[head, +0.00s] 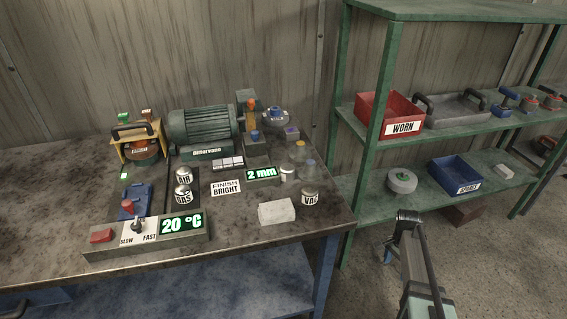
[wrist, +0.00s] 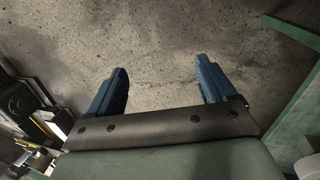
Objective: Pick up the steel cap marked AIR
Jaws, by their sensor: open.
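The steel cap marked AIR (head: 183,173) is a small shiny dome on the workbench, left of centre in the head view. It stands just behind a similar cap marked GAS (head: 183,192). A third cap, marked VAC (head: 310,195), is near the bench's right edge. My gripper (wrist: 162,68) is open, with two blue fingers apart and only bare floor between them in the wrist view. In the head view my arm is right of the bench, well away from the AIR cap; just a blue bit of the gripper shows there. The wrist view does not show the AIR cap.
The bench (head: 60,215) holds a green motor (head: 203,127), a control box (head: 150,245) reading 20 °C and a white block (head: 277,211). Small jars stand near VAC. A green shelf rack (head: 345,130) with a red WORN bin (head: 388,112) stands at right.

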